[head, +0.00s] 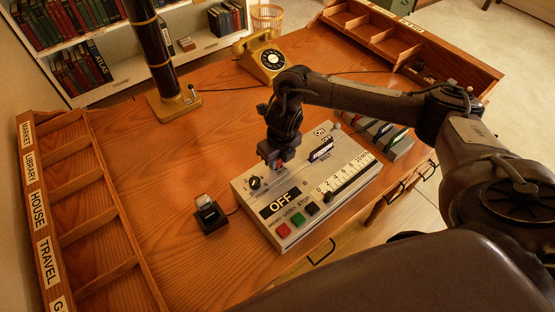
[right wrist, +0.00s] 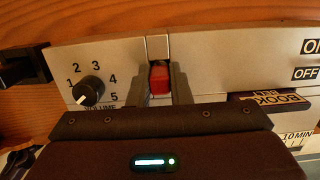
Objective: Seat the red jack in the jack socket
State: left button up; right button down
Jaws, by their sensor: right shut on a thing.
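The red jack (right wrist: 159,80) is between the two fingers of my right gripper (right wrist: 160,88), which is shut on it. In the head view my right gripper (head: 277,166) points down over the back left part of the grey control panel (head: 338,172), and only a bit of red shows at its tips. The jack is to the right of the volume knob (right wrist: 88,91). I cannot make out the jack socket; the gripper may hide it. I cannot tell whether the jack touches the panel. My left gripper is not in view.
The panel carries an OFF sign (head: 281,204), red (head: 283,230) and green buttons and a numbered scale. A small black stand (head: 210,216) is left of it. A yellow telephone (head: 267,62) and a lamp base (head: 174,105) are behind. The desk's left middle is clear.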

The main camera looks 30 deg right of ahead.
aim_at(280, 169)
jog(key=shift+s+f, duration=0.35)
jog(key=shift+f, duration=0.15)
jog(key=c, duration=1.4)
grip_release()
jog(key=shift+f, duration=0.1)
jog(key=shift+c, duration=0.2)
jog(key=shift+o, duration=0.6)
jog(key=shift+s, duration=0.1)
jog(key=shift+a+r+p, duration=0.1)
jog(key=shift+r+p, duration=0.3)
jog(key=shift+r, duration=0.05)
jog(key=r, duration=0.5)
jog(key=shift+w, duration=0.4)
notch_tip(280, 169, up, 7)
jog(key=s+p, duration=0.1)
jog(key=p, duration=0.1)
jog(key=shift+s+d+r+p, duration=0.15)
jog(key=shift+d+r+p, duration=0.1)
jog(key=shift+p, duration=0.1)
